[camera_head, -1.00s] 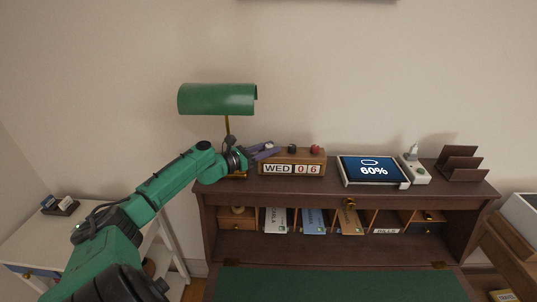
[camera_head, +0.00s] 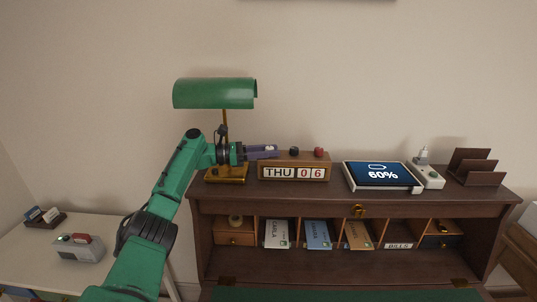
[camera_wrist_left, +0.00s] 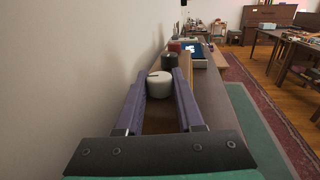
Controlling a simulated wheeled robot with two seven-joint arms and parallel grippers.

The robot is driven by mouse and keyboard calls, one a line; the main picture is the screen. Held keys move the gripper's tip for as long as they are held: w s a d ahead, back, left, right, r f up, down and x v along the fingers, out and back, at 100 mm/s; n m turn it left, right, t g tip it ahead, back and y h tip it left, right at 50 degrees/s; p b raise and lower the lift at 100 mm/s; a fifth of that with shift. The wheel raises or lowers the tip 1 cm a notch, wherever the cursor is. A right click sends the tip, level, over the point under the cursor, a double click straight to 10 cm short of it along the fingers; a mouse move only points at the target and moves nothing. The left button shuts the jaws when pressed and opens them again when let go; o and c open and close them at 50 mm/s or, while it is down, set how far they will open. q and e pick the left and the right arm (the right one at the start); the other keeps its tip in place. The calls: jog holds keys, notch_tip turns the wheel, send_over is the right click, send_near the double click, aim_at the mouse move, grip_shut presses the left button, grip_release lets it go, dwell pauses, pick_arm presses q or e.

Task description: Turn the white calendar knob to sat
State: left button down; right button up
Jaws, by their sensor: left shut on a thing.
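A wooden block calendar (camera_head: 294,172) stands on top of the desk hutch, and its tiles read THU 06. It has a dark knob (camera_head: 294,151) and a red knob (camera_head: 319,152) on top. The white knob (camera_wrist_left: 160,84) shows between the fingers in the left wrist view. My right gripper is not in view.
A green lamp (camera_head: 215,94) stands close behind my left gripper. Envelopes fill slots below. A white side table (camera_head: 100,262) is at the lower left.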

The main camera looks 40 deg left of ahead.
pick_arm(q)
jog(key=shift+r, duration=0.15)
jog(key=c, duration=0.8)
grip_release()
jog(key=shift+c, duration=0.2)
jog(key=o, duration=0.3)
jog(key=shift+w, duration=0.1)
jog(key=shift+w+d, duration=0.1)
